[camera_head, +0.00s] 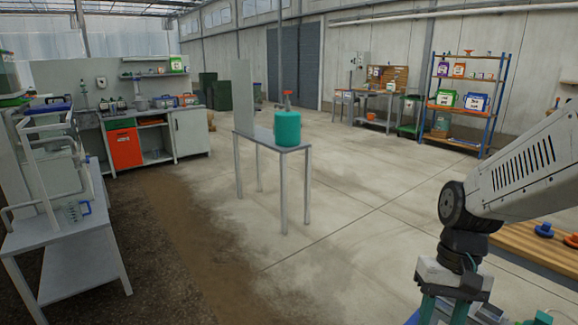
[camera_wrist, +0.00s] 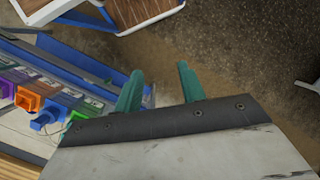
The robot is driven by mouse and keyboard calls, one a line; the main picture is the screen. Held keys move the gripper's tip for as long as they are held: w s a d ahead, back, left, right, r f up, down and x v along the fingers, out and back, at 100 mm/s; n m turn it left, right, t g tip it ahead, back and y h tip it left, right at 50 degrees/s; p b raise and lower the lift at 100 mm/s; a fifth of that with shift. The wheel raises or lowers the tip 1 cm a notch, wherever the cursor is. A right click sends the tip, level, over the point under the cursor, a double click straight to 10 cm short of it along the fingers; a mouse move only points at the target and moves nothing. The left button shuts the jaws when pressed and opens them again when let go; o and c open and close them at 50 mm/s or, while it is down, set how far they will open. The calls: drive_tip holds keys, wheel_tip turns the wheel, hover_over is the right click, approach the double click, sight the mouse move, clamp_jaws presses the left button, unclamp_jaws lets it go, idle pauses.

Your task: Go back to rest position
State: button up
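My gripper shows in the wrist view (camera_wrist: 160,82) with two teal fingers spread apart and nothing between them. Brown floor lies beyond the right fingertip, and a blue-edged surface lies behind the left finger. In the head view my arm comes in from the right edge. My gripper (camera_head: 447,308) hangs at its lower end, cut off by the bottom of the picture. A wooden-topped bench (camera_head: 535,245) is beside and behind the arm there.
A small grey table (camera_head: 262,137) with a teal tank (camera_head: 288,128) stands mid-room. A grey skid table (camera_head: 70,262) is at left. A blue-framed shelf (camera_head: 468,108) stands at the back right. Coloured connectors (camera_wrist: 28,96) lie left of my gripper.

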drive_tip(key=s+r+n+t+h, duration=0.1)
drive_tip(key=s+r+t, duration=0.3)
drive_tip(key=s+r, duration=0.6)
drive_tip(key=shift+s+r+n+h, duration=0.3)
drive_tip(key=shift+r+n, duration=0.1)
drive_tip(key=shift+r, duration=0.45)
drive_tip(key=shift+d, duration=0.1)
